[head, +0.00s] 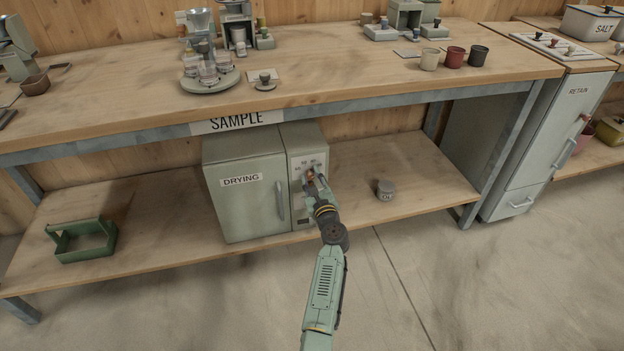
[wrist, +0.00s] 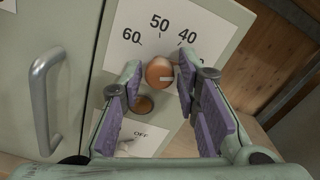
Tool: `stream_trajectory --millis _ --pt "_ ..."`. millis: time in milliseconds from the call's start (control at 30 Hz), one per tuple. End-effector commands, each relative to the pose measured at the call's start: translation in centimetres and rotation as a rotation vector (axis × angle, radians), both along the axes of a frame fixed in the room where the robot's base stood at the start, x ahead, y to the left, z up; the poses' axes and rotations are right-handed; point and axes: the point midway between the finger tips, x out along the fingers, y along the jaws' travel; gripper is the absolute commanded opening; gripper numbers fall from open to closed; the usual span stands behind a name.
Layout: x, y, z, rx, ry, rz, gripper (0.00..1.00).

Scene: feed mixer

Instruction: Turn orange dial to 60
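The orange dial (wrist: 159,72) is on the front panel of the grey drying oven (head: 243,190). A white scale plate around it reads 60, 50 and 40, with a further number mostly hidden by the right finger. A pale mark on the dial points right, away from the 60 (wrist: 131,36) at upper left. My gripper (wrist: 160,76) is open, with one purple-padded finger on each side of the dial and a small gap to each. In the head view my gripper (head: 313,180) reaches the oven's panel and covers part of it.
A round brown part (wrist: 145,104) and an OFF label sit below the dial. The oven's door handle (wrist: 42,100) is at left. The sample bench (head: 330,75) overhangs the shelf.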

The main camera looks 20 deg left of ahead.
Motion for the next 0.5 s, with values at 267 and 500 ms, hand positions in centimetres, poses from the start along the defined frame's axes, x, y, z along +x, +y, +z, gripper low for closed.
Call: stream_trajectory --millis 267,500 --pt "-0.01 -0.01 0.00 0.000 0.000 0.000 0.09" --pt "-0.02 -0.01 0.00 0.000 0.000 0.000 0.00"
